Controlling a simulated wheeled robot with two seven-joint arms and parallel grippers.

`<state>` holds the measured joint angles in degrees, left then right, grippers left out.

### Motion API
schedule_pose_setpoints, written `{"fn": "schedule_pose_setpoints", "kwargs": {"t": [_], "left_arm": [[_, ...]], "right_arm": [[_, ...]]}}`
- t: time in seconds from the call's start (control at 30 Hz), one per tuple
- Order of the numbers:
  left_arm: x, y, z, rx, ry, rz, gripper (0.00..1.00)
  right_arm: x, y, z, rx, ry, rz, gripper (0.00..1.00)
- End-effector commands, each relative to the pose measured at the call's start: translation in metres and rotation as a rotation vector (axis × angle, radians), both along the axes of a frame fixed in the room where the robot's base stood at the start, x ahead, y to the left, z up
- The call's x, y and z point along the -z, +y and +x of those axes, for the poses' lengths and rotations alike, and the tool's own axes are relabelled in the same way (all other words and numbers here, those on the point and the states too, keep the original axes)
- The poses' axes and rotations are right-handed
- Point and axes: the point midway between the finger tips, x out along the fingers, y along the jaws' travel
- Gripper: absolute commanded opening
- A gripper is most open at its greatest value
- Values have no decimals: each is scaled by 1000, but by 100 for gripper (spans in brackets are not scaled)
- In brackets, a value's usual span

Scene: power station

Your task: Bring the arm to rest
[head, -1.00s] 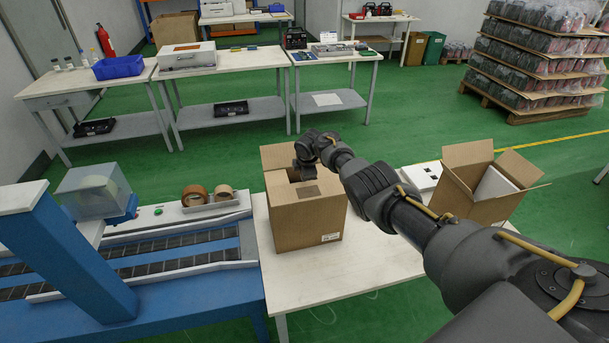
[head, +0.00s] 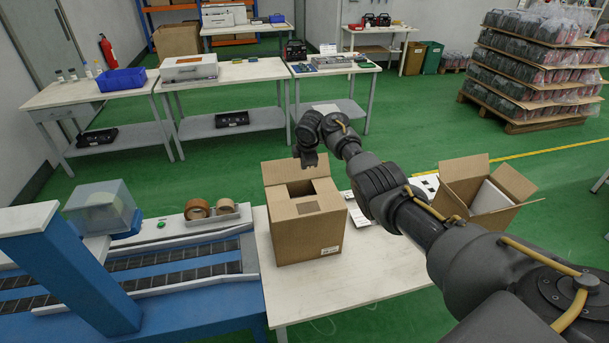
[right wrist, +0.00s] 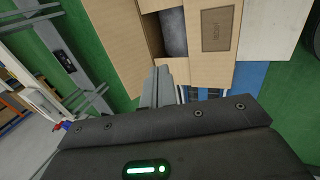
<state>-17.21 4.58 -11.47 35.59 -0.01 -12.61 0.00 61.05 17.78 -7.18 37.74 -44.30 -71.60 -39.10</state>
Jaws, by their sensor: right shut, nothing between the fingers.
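My right arm comes in from the right in the head view. In the right wrist view the gripper's fingers (right wrist: 166,88) are together and hold nothing. The box opening with its flaps shows beyond them in that view, with a grey thing (right wrist: 173,32) partly seen inside. My left gripper is not in view.
The box stands on a white table (head: 370,280). A second open box (head: 485,192) stands at the right, beside my forearm. A blue conveyor (head: 160,270) with tape rolls (head: 198,209) is at the left. Green floor is free behind the table.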

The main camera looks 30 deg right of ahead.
Motion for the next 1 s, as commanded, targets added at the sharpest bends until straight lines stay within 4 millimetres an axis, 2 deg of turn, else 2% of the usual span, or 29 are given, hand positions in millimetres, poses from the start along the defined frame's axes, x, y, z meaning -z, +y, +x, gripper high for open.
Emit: {"fn": "schedule_pose_setpoints", "kwargs": {"t": [0.1, 0.23, 0.5, 0.6, 0.67, 0.77, 0.87, 0.9, 0.97, 1.0], "left_arm": [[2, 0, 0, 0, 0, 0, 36], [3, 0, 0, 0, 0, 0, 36], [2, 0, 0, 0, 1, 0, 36], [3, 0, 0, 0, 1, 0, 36], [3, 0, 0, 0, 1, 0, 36], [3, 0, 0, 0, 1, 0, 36], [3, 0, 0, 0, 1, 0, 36], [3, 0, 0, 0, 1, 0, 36], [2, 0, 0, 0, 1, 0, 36], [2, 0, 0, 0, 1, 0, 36]], "right_arm": [[-13, 0, 1, -1, -1, 2, 0], [-19, 0, 0, 0, 0, 0, 0], [-20, 1, 0, -1, 0, 0, 0], [-13, 2, -2, 5, 2, -2, 0], [-1, 5, -6, 19, 1, -4, 0], [33, 14, -23, 72, -2, -7, 0], [78, 30, -54, 150, -15, 0, 0], [96, 38, -71, 186, -22, 7, 0], [120, 49, -98, 244, -31, 25, 0], [134, 57, -118, 282, -37, 39, 0]]}}
